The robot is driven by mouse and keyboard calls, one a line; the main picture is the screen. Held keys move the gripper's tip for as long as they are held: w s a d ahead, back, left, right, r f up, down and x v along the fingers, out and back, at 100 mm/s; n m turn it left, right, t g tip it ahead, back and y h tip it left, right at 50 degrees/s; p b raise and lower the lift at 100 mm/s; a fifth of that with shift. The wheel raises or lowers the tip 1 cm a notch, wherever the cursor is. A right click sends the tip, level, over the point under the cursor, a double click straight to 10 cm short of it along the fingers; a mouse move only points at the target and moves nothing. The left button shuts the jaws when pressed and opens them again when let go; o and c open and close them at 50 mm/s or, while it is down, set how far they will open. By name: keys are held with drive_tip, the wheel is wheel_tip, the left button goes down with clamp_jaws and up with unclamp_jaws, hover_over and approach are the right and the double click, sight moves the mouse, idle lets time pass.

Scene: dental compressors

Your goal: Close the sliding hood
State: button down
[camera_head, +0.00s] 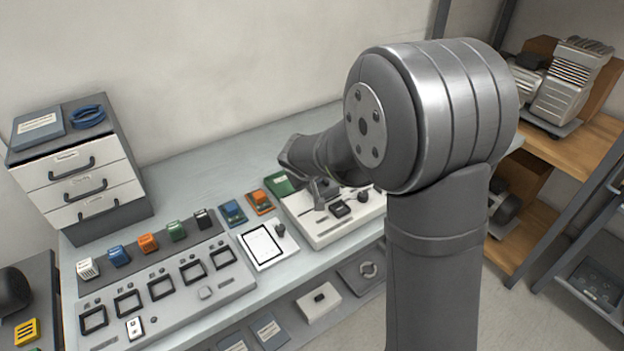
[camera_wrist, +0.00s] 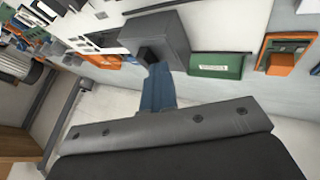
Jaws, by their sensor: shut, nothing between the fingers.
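My gripper (camera_head: 321,203) is low over the white bench unit (camera_head: 312,237), with its fingers together and nothing held. In the wrist view, my gripper (camera_wrist: 156,68) shows as a narrow bluish tip pointing at a dark grey block (camera_wrist: 180,38). The tip overlaps the block's lower edge; I cannot tell whether they touch. This block may be the sliding hood, but its slide and how far it is open are not clear. My arm hides the right part of the unit in the head view.
A green box (camera_head: 277,184) lies beside the unit; it also shows in the wrist view (camera_wrist: 215,65). An orange block (camera_head: 260,201) and a blue block (camera_head: 232,213) stand left of it. A white tablet-like panel (camera_head: 264,245) lies in front. Drawers (camera_head: 82,180) stand far left.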

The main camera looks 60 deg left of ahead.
drive_tip(key=shift+w, duration=0.25)
drive_tip(key=shift+s, duration=0.55)
drive_tip(key=s, duration=0.3)
drive_tip(key=shift+s, duration=0.25)
drive_tip(key=v, duration=1)
drive_tip(key=shift+w+f, duration=0.1)
